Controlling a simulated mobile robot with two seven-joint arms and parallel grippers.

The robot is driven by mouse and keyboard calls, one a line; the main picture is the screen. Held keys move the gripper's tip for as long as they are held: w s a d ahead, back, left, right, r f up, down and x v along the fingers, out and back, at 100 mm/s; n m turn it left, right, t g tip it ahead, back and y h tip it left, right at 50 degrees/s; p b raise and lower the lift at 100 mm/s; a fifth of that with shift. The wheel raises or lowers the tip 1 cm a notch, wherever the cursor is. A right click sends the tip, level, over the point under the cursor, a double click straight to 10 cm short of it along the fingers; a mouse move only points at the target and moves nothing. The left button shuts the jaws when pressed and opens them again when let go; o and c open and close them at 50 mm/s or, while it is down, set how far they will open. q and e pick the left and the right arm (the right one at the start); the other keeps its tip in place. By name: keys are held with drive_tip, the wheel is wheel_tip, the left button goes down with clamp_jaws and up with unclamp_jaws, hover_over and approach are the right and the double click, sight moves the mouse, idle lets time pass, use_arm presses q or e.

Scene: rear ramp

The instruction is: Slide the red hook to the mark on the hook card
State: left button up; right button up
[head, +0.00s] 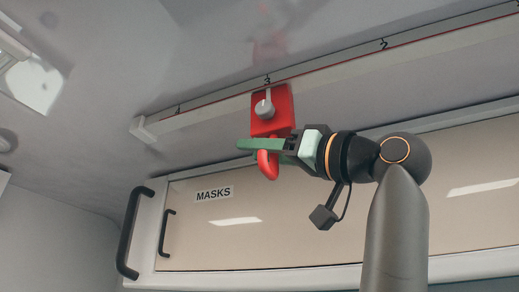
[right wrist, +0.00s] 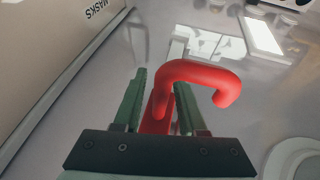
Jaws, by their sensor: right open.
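The red hook (head: 269,163) hangs from a red block (head: 270,123) with a grey knob (head: 264,108) on its face. The block sits on the ceiling rail (head: 330,72), close to the numeral 3. My right gripper (head: 266,146) comes in from the right at the hook, just below the block. In the right wrist view the hook (right wrist: 200,72) stands between the two green fingers, its curved end bending to the right. The fingers are open around its stem; whether either touches it I cannot tell. The hook card is not in view, nor is my left gripper.
The rail carries a numbered scale, with 2 to the right of the block, and ends in a white cap (head: 143,130) at left. Below is a beige cabinet door (head: 290,210) labelled MASKS, with black handles (head: 134,233). The rail looks clear on both sides of the block.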

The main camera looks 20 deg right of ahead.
drive_tip(key=shift+o, duration=0.3)
drive_tip(key=b+v, duration=0.5)
drive_tip(key=v, duration=0.7)
drive_tip(key=shift+s, duration=0.3)
drive_tip(key=shift+d, duration=0.1)
